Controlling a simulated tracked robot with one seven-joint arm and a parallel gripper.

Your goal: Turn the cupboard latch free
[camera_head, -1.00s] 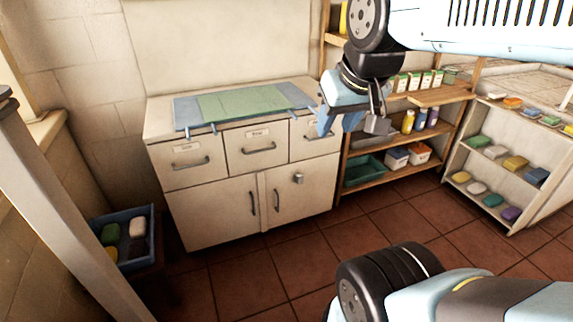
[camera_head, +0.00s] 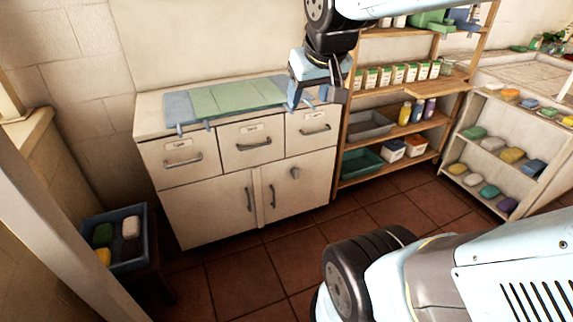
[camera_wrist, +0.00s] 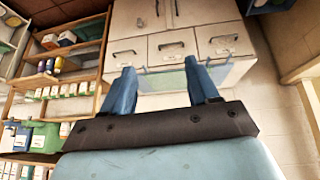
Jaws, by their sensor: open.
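The cream cupboard (camera_head: 212,212) stands against the wall, with drawers on top and two closed doors below. The latch (camera_head: 295,173) is a small grey piece high on the right door, right of the door handles. In the wrist view the cupboard is upside down and the latch (camera_wrist: 139,22) is a small dark spot near the top. My gripper (camera_head: 315,95) is open and empty, in front of the worktop's right end in the picture, above and apart from the latch. Its blue fingers spread in the wrist view (camera_wrist: 160,68).
Blue and green mats (camera_head: 225,98) lie on the worktop. Wooden shelves (camera_head: 395,133) with cartons, bottles and trays stand right of the cupboard. A low white rack (camera_head: 490,158) holds soaps. A blue tray (camera_head: 145,238) of soaps is at left. Tiled floor before the doors is clear.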

